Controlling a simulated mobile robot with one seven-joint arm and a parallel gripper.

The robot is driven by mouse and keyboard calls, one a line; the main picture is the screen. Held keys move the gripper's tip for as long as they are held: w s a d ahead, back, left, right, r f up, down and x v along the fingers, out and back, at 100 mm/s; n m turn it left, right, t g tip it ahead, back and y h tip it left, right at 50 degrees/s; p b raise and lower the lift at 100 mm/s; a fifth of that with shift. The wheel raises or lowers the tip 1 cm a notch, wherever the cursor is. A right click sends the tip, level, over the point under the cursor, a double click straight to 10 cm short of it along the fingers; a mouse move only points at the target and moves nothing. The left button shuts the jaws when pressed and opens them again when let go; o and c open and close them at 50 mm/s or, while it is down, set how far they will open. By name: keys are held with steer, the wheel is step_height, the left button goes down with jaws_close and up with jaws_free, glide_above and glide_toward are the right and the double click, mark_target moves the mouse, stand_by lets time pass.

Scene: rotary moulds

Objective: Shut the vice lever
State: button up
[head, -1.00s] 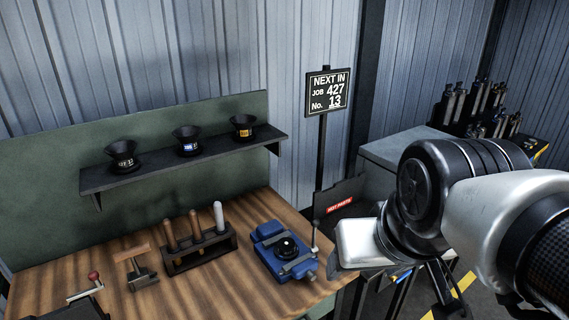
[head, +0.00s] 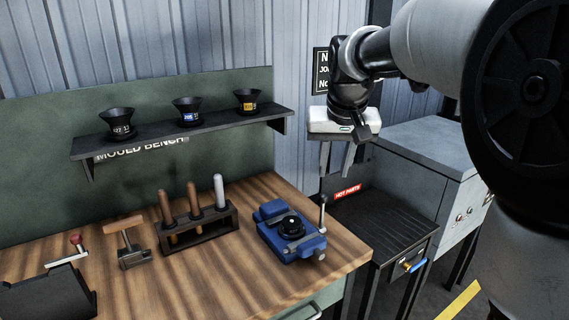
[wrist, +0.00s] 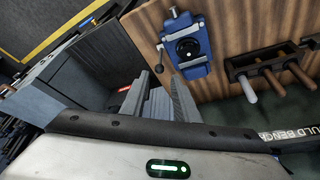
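The blue vice (head: 288,236) sits on the right end of the wooden bench, with a round black piece (head: 291,226) between its jaws. Its thin metal lever (head: 323,212) stands upright at the vice's right end, with a knob on top. The vice (wrist: 186,46) and lever (wrist: 159,58) also show in the wrist view. My gripper (head: 336,172) points down, above and to the right of the lever, apart from it. In the wrist view its two fingers (wrist: 160,82) are spread with nothing between them.
A rack (head: 200,238) with several handled tools stands left of the vice. A shelf (head: 180,132) with three black funnel-shaped cups hangs behind. A dark table with a "HOT PARTS" sign (head: 348,191) stands right of the bench. The bench front (head: 230,285) is clear.

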mark_target(323, 204)
steer(key=b+x, duration=0.1)
steer(key=x, duration=0.5)
steer(key=w+b+x, duration=0.1)
steer(key=x, duration=0.6)
steer(key=b+x, duration=0.1)
steer(key=x, duration=0.6)
steer(key=shift+w+r, duration=0.1)
steer(key=shift+w, duration=0.3)
jaws_close()
